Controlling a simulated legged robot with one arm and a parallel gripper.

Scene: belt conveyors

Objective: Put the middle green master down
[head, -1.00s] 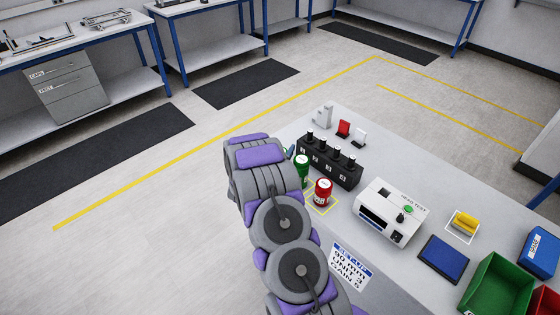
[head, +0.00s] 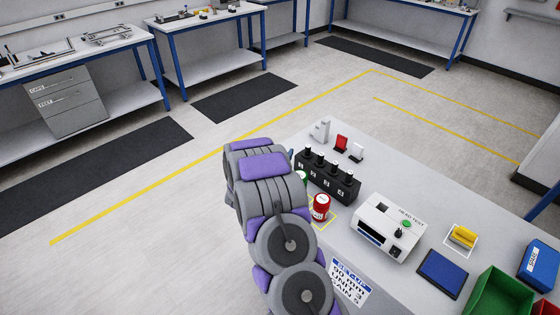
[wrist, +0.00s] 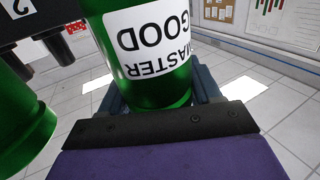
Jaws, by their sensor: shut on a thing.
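A green master (wrist: 155,85) with a white label reading "MASTER GOOD", upside down in the wrist view, sits between the jaws of my gripper (wrist: 158,98). The gripper is shut on it. A second green cylinder (wrist: 22,115) stands close at the left edge of the wrist view, apart from the held one. In the head view my arm hides the gripper. A sliver of green (head: 303,177) shows beside the arm; I cannot tell which green cylinder it is. A red master (head: 320,208) stands within a yellow outline just right of the arm.
A black block with several knobs (head: 328,180) stands behind the red master. The white head-test unit (head: 385,226), blue pad (head: 442,273), yellow part (head: 463,236) and green bin (head: 500,296) lie to the right. A set-up sign (head: 350,283) is at the bench's front.

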